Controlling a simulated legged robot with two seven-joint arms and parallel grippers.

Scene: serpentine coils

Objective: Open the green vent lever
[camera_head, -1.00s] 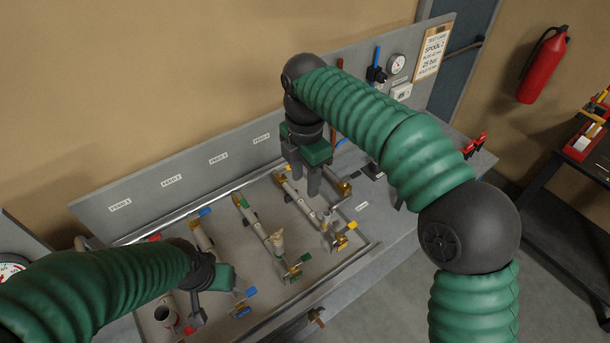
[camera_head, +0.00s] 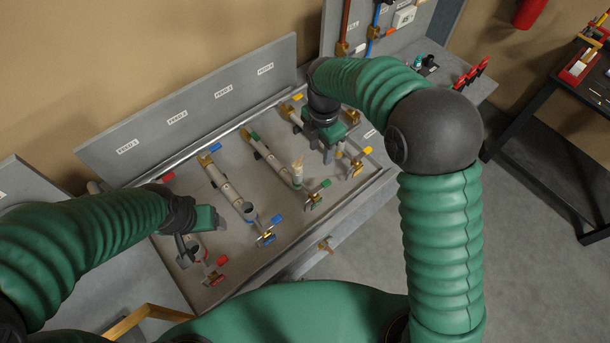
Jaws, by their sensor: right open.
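One green lever (camera_head: 325,184) sits at the front end of a pipe run on the grey bench. I cannot tell from labels which is the vent lever. My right gripper (camera_head: 329,157) is open and empty, pointing down over the neighbouring run, behind and slightly right of the front green lever and apart from it. It hides part of that run. My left gripper (camera_head: 184,252) is at the left, near the red-handled run; its jaws are too unclear to judge.
Blue levers (camera_head: 265,238), a red lever (camera_head: 221,261) and a yellow lever (camera_head: 367,150) stand on neighbouring runs. A labelled back panel (camera_head: 190,105) rises behind. A dark cart (camera_head: 560,120) stands at the right. Free floor lies between cart and bench.

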